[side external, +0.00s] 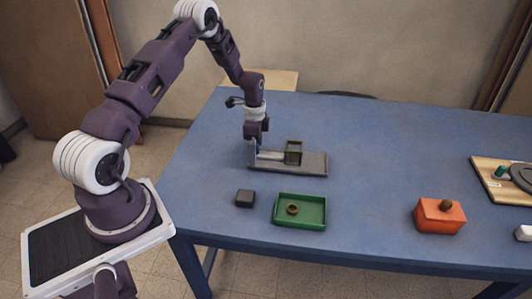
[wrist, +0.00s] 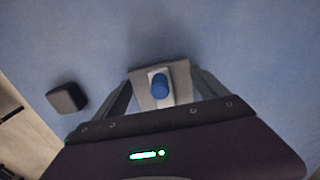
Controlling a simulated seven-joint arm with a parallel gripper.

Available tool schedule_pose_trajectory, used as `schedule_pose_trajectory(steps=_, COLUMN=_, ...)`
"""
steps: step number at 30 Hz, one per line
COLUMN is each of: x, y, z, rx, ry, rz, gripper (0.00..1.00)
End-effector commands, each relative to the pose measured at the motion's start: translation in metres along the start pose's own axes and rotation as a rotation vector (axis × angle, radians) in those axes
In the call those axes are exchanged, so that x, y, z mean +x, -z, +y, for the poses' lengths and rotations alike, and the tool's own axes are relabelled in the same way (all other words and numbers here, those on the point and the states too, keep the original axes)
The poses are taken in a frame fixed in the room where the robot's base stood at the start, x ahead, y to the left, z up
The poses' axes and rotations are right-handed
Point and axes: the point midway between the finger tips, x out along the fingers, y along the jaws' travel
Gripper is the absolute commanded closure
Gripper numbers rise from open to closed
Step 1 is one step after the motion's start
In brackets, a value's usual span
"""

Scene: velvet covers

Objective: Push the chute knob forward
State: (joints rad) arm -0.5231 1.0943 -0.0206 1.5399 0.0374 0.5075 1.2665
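The chute is a long grey block (side external: 312,166) on the blue table, with an upright dark frame (side external: 294,147) near its middle. A small blue knob (wrist: 160,84) stands on a pale piece at the chute's left end. It also shows as a small blue spot in the side view (side external: 258,150). My gripper (side external: 256,146) points down over that end. In the wrist view my gripper (wrist: 163,86) has its fingers wide apart, one on each side of the knob, with gaps between. Most of the chute is out of the wrist view.
A dark block (side external: 245,198) lies in front of the chute. Beside it is a green tray (side external: 312,225) holding a brown ring (side external: 293,208). An orange box (side external: 440,219) with a brown knob and a wooden board (side external: 490,184) stand to the right. The table behind the chute is clear.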

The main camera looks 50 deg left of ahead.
Motion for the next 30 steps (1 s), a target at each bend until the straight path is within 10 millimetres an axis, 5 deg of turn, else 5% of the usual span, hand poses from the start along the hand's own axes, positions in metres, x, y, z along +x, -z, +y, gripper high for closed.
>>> schedule_pose_trajectory(steps=1, x=0.0, y=0.0, z=0.0, rx=0.0, ry=0.0, rz=0.0, gripper=0.26)
schedule_pose_trajectory(steps=12, x=0.0, y=0.0, z=0.0, rx=0.0, ry=0.0, rz=0.0, gripper=0.94)
schedule_pose_trajectory(steps=30, x=-0.001, y=0.033, z=-0.001, rx=0.0, ry=0.001, rz=0.001, gripper=0.94)
